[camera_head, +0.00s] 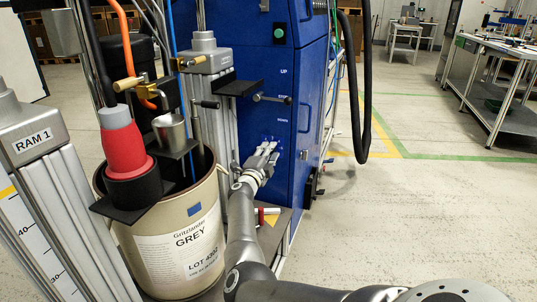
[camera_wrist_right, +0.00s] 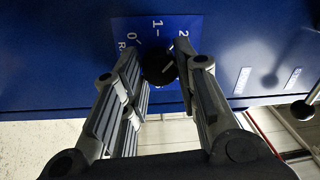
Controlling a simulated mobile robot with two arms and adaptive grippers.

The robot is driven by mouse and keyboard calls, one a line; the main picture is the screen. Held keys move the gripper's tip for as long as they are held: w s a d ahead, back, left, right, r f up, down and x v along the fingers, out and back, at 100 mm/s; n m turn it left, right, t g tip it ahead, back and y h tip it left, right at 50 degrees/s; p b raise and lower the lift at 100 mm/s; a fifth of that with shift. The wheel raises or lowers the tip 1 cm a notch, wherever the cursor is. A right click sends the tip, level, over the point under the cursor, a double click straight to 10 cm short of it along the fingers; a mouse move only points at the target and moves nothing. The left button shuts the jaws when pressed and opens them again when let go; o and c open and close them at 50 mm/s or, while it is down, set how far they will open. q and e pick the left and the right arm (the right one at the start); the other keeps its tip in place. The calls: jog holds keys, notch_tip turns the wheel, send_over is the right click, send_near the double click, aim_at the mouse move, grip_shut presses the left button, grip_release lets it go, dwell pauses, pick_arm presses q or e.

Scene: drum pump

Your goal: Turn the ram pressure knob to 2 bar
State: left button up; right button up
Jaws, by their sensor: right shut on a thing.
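The ram pressure knob (camera_wrist_right: 157,66) is a round black knob on a blue label plate with the marks 0, 1 and 2 above it. A short white line on the knob slants up and to the right, toward the 2 side; its exact setting is hard to read. My right gripper (camera_wrist_right: 158,82) is shut on the knob, with a finger on each side. In the head view my right gripper (camera_head: 268,152) is at the front of the blue cabinet (camera_head: 284,85) and hides the knob. My left gripper is not in view.
A lever with a black ball (camera_head: 259,97) sticks out above my right gripper. A black hose (camera_head: 366,90) hangs to the right.

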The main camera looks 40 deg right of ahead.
jog(key=shift+f, duration=0.1)
jog(key=o, duration=1.1)
jog(key=shift+c, duration=0.2)
